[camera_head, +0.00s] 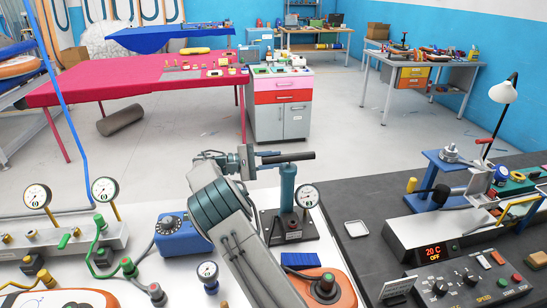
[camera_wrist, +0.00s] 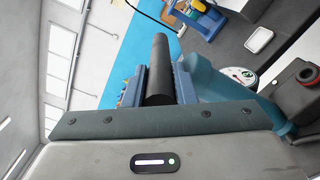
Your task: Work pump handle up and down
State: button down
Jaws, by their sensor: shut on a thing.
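The pump is a teal upright cylinder (camera_head: 288,188) on a dark base, with a black bar handle (camera_head: 300,156) across its top. A round gauge (camera_head: 307,196) is at its right side. My gripper (camera_head: 270,158) comes in from the left at handle height and is shut on the left part of the handle. In the wrist view the black handle (camera_wrist: 158,65) runs between the two blue fingers of my gripper (camera_wrist: 160,88). The gauge (camera_wrist: 243,76) and part of the teal pump show to the right there. My arm hides part of the pump's left side.
A blue box with a dial (camera_head: 181,238) stands left of my arm. An orange board (camera_head: 335,285) with a valve lies in front of the pump. A small white tray (camera_head: 356,229) and a control panel (camera_head: 462,285) are on the dark bench at right.

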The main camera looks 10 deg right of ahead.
jog(key=shift+s+f, duration=0.1)
jog(key=shift+f, duration=0.45)
jog(key=c, duration=1.3)
grip_release()
jog(key=shift+o, duration=0.6)
jog(key=shift+r, duration=0.1)
jog(key=shift+a, duration=0.1)
jog(key=a+b, duration=0.2)
jog(key=a, duration=1.1)
jog(key=shift+a+r, duration=0.2)
jog(key=shift+a, duration=0.1)
